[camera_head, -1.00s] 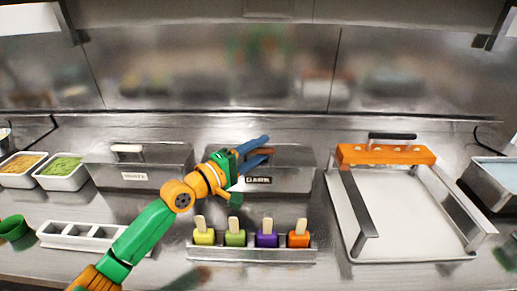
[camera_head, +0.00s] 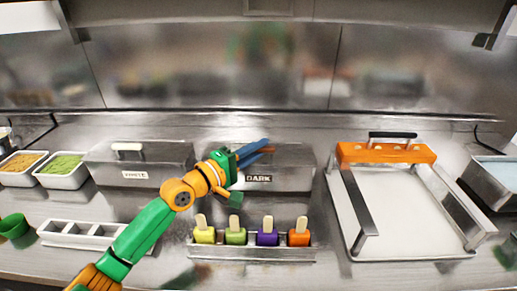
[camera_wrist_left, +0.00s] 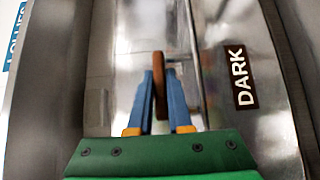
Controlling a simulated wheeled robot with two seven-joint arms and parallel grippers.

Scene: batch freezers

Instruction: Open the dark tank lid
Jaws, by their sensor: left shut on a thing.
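The dark tank (camera_head: 297,180) is a steel box with a black DARK label, standing behind the popsicle rack. Its lid (camera_head: 292,153) looks closed on top. My left gripper (camera_head: 264,147) reaches over the tank from the left, its blue fingers at the lid's handle. In the left wrist view, the fingers are shut on the brown handle (camera_wrist_left: 158,84), one on each side. The DARK label (camera_wrist_left: 240,77) shows to the right there. In the head view the handle is mostly hidden by the fingers. My right gripper is not in view.
A WHITE-labelled tank (camera_head: 165,172) stands to the left. In front, a rack (camera_head: 250,254) holds several popsicles. A pale tray (camera_head: 410,215) with an orange-topped frame (camera_head: 385,153) is at right.

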